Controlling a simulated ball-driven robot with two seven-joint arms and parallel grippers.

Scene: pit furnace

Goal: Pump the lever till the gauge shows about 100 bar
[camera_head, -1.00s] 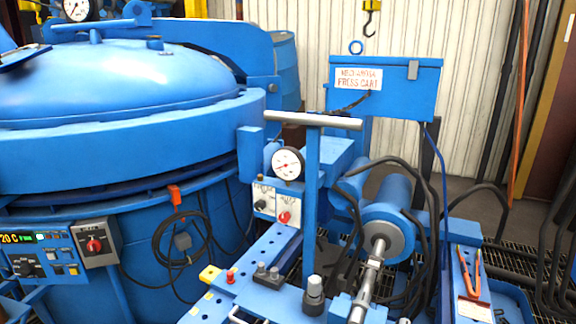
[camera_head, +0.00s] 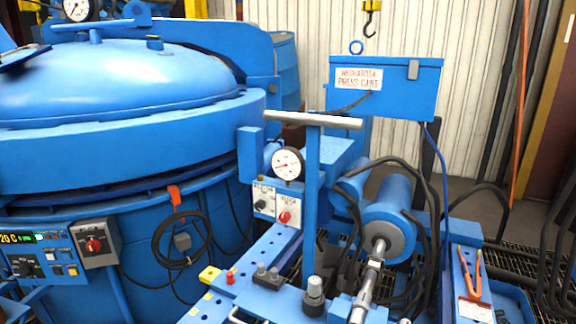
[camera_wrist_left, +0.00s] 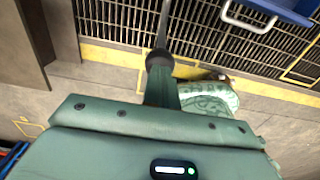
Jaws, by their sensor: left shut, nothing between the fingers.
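The round white pressure gauge (camera_head: 288,164) is on the press cart; its needle points left, and the scale figures are too small to read. An upright blue post with a grey crossbar (camera_head: 283,118) stands in front of the cart and looks like the pump lever. Its shaft (camera_head: 311,200) runs down to the cart deck, and nothing touches the crossbar. Neither gripper shows in the head view.
The blue furnace (camera_head: 110,150) fills the left side. A control box with a red knob (camera_head: 284,216) sits below the gauge. Hoses and a blue cylinder (camera_head: 388,212) lie right of the post. Orange-handled pliers (camera_head: 468,270) rest farther right. A hook (camera_head: 371,18) hangs above.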

